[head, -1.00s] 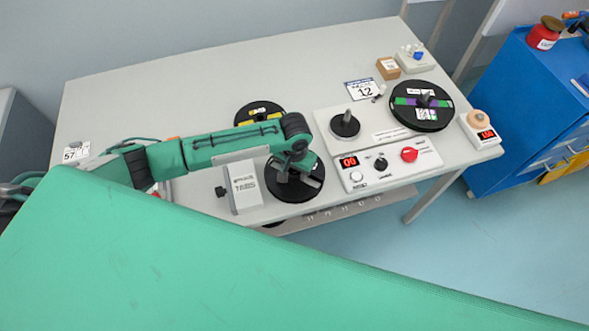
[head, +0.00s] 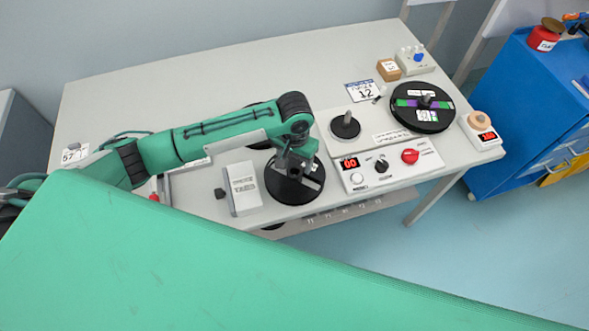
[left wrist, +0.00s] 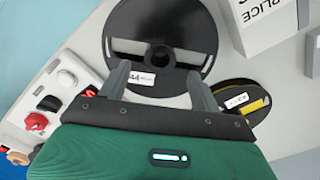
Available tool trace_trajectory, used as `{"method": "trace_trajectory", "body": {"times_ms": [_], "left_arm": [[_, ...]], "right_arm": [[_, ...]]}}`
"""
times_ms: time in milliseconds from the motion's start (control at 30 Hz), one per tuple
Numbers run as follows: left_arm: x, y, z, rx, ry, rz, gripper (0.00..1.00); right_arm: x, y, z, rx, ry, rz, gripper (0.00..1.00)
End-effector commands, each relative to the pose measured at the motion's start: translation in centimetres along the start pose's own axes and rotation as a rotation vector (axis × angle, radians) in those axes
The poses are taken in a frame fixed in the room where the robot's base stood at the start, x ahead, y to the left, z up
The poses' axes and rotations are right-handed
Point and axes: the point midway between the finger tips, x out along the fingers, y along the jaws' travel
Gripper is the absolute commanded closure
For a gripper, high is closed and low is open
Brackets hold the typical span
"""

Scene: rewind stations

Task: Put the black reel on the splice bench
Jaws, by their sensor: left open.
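A black reel (head: 285,193) with pale grey bands and a white label lies flat at the front edge of the grey bench (head: 200,85), right of the white splice tabs box (head: 243,187). In the left wrist view the reel (left wrist: 200,62) shows its hub and label. My left gripper (head: 297,168) is over this reel in the head view and hides part of it. Its two fingers (left wrist: 158,75) are apart with nothing between them. Whether they touch the reel I cannot tell. My right gripper is not in view.
A second dark reel with a yellow band (left wrist: 238,102) lies beside it, mostly behind my arm in the head view. A white rewind unit (head: 380,150) has an empty spindle (head: 345,124) and a reel with green and purple bands (head: 432,112). A blue cabinet (head: 525,100) stands right.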

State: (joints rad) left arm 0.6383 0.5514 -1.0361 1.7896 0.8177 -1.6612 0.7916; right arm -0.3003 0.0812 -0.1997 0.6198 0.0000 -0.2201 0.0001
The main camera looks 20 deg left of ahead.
Motion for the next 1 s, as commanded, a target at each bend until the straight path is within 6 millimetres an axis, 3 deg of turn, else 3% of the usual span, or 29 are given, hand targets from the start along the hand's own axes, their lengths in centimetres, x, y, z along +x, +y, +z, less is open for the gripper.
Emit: {"method": "trace_trajectory", "body": {"times_ms": [200, 333, 1000], "left_arm": [[-3.8, 0.0, -0.1, 0.001, 0.002, 0.001, 0.35], [-4.8, 0.0, 0.0, 0.0, 0.0, 0.001, 0.35], [-5.2, 0.0, 0.0, 0.0, -0.001, 0.0, 0.35]], "right_arm": [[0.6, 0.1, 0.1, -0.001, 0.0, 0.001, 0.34], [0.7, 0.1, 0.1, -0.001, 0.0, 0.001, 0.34], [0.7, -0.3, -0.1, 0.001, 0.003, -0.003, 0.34]]}}
